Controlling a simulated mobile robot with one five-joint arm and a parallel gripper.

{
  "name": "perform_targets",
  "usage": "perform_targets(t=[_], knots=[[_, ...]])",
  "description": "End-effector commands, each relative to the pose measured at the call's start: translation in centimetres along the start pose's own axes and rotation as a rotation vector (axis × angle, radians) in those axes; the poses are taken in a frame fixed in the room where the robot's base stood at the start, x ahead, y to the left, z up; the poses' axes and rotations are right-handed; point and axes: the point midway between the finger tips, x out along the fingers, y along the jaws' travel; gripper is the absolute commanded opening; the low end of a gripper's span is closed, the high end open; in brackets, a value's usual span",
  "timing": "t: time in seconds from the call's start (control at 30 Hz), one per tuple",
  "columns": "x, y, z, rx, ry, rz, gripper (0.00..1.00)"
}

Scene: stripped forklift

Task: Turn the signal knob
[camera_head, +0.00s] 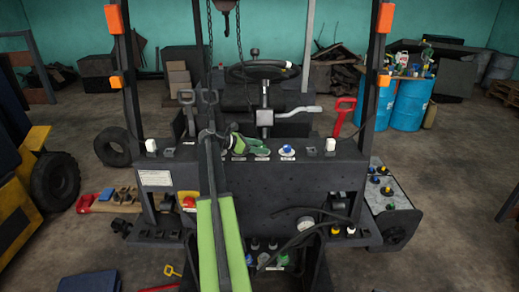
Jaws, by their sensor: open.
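A blue knob on a white base (287,149) stands on the dark top ledge (315,158) of the forklift, right of centre, above a small label. Its label is too small to read, so I cannot be sure it is the signal knob. My green and dark arm (229,245) rises from the bottom edge.
A grey lever (298,112) sticks out above the knob. A red handle (343,117) stands to the right. More knobs (383,171) sit on a side panel.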

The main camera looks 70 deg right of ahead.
Motion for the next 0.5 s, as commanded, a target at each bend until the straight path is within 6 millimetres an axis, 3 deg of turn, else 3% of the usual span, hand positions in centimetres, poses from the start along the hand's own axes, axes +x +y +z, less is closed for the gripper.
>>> perform_targets(t=[0.17, 0.5], knots=[[-2.5, 0.0, 0.4, -0.001, 0.000, 0.004, 0.56], [-12.0, -0.1, 0.6, -0.002, 0.000, 0.002, 0.56]])
